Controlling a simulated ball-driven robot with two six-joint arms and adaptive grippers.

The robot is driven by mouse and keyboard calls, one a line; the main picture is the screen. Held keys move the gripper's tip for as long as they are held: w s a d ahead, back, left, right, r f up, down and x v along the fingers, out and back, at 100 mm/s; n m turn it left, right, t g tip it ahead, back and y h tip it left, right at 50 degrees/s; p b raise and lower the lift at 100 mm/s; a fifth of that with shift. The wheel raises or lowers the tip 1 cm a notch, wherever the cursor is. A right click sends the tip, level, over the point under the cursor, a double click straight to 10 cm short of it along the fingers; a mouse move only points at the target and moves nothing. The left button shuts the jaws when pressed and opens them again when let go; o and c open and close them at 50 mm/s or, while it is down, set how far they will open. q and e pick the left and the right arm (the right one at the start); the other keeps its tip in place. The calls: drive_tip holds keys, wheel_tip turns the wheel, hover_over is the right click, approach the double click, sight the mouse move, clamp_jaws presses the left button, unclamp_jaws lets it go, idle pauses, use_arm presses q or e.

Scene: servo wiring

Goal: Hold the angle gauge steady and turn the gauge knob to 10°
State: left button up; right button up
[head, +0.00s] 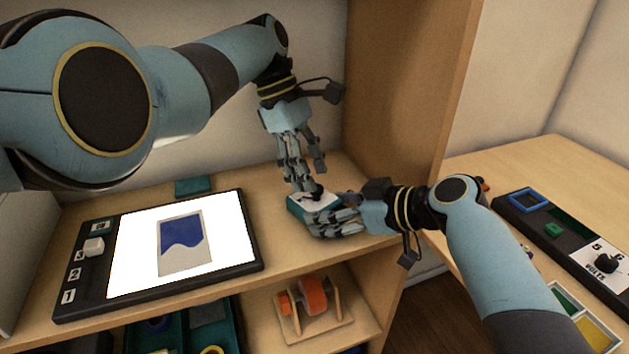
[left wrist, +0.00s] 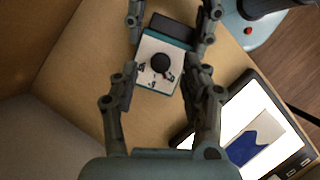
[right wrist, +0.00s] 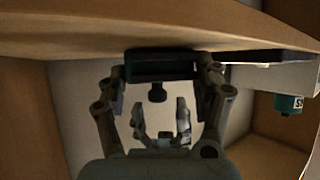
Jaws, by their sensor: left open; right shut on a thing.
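The angle gauge is a small teal box with a white face (head: 307,201); in the left wrist view its face (left wrist: 150,82) carries dark marks too small to read. Its round black knob (left wrist: 160,62) stands up from the face; the angle it is set to cannot be told. My right gripper (head: 322,220) is shut on the gauge, with a finger on each side in the right wrist view (right wrist: 160,68). My left gripper (head: 302,184) is open and points down over the gauge. In the left wrist view its fingers stand either side of the knob, apart from it.
A black-framed panel with a bright screen (head: 120,220) lies on the shelf to the left. A wooden side wall (head: 400,80) rises close behind and right. A wooden stand with an orange wheel (head: 312,296) sits below. A black panel (head: 560,245) lies on the right table.

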sight(317, 193)
use_arm(q)
drive_tip(key=v, duration=0.9)
drive_tip(key=shift+a+r, duration=0.1)
drive_tip(key=shift+r, duration=0.05)
drive_tip(key=x, duration=1.2)
clamp_jaws()
